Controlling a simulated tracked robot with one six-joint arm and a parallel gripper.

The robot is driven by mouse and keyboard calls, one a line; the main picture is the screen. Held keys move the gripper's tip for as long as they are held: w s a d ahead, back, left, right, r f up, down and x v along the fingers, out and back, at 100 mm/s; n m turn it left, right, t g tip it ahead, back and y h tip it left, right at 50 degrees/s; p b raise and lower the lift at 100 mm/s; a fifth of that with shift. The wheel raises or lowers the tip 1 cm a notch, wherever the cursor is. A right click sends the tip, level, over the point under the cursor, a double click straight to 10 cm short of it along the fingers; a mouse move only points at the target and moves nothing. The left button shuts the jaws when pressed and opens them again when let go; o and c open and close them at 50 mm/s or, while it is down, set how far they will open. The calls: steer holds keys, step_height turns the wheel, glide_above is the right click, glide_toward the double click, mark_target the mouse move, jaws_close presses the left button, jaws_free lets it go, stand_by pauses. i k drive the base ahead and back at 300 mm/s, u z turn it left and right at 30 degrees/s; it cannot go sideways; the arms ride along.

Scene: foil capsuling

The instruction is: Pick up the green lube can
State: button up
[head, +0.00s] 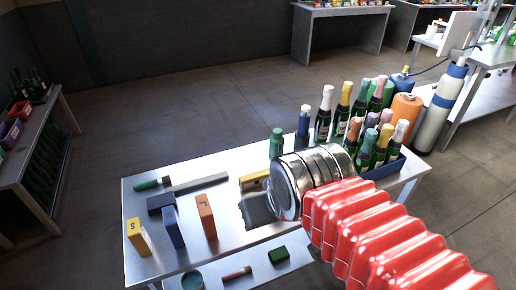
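A green can (277,142) with a narrower top stands upright at the back edge of the metal table (228,163). It looks like the green lube can, but I cannot read a label. Its lower part is partly hidden by the shiny metal end of my arm, which reaches in over the table from the lower right. My gripper's fingers do not show; the arm hides that area. I see no contact with the can.
Several bottles (374,148) crowd a dark blue crate (384,170) further right. Orange (206,215), blue (174,226) and yellow (138,237) boxes stand at the left. A green-handled tool (150,184) lies behind them.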

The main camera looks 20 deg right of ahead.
mark_target(276, 146)
steer(key=u, duration=1.3)
steer(key=k, duration=0.75)
steer(key=z, duration=0.65)
steer(key=i, duration=1)
steer(key=z, duration=0.05)
